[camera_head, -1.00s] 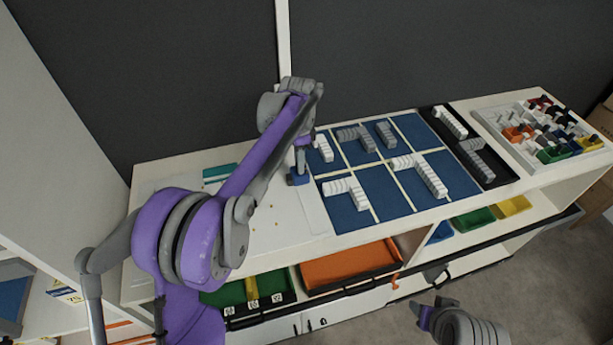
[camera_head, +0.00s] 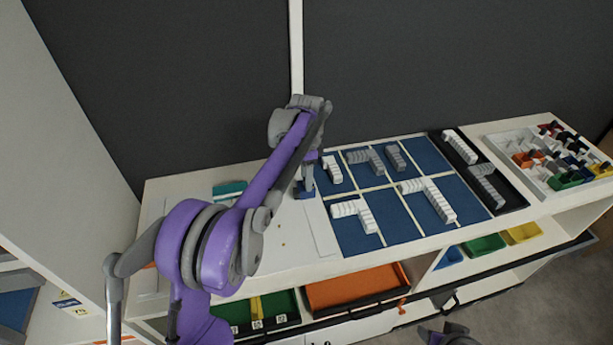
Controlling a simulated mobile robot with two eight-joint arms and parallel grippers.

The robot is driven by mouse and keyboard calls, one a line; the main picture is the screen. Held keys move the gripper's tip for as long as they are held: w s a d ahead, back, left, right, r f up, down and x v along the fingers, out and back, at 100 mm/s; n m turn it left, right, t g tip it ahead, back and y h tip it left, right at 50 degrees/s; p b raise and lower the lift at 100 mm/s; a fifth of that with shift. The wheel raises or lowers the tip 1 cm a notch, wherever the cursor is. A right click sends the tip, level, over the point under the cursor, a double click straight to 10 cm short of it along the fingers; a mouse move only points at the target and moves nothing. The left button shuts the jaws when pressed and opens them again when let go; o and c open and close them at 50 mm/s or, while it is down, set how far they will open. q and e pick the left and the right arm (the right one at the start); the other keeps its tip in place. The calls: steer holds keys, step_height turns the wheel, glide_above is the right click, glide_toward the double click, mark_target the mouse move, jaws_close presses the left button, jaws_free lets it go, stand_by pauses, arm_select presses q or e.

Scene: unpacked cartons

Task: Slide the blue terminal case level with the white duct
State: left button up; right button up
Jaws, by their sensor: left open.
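A small blue block, which looks like the blue terminal case (camera_head: 306,192), sits on the white tabletop just left of the blue grid mat. My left gripper (camera_head: 308,180) points down right at it, open; its fingers are small here and partly hide the case. I cannot tell whether they touch it. A white stepped piece (camera_head: 332,170) lies on the mat just right of the case; I cannot tell whether this is the white duct. My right gripper (camera_head: 442,333) shows only partly at the bottom edge, away from the table, and its jaws are unclear.
The blue mat (camera_head: 390,230) holds several white and grey stepped pieces. A black tray (camera_head: 511,200) and a white tray of coloured parts stand to its right. A teal piece (camera_head: 228,188) lies behind my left arm. Green and orange bins (camera_head: 355,290) are on the shelf below.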

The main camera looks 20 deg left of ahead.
arm_select(q)
step_height(320, 180, up, 11)
steer(key=shift+p, duration=0.45)
steer(key=shift+f, duration=0.1)
steer(key=s+d+n+t, duration=0.1)
steer(key=s+n+t, duration=0.35)
steer(key=s, duration=1.15)
steer(key=s+f+n+t, duration=0.1)
steer(key=s+f+n, duration=0.6)
steer(key=s+f, duration=0.4)
steer(key=s, duration=0.4)
steer(key=shift+s+d+f, duration=0.2)
steer(key=shift+d+f, duration=0.05)
steer(key=shift+d, duration=0.1)
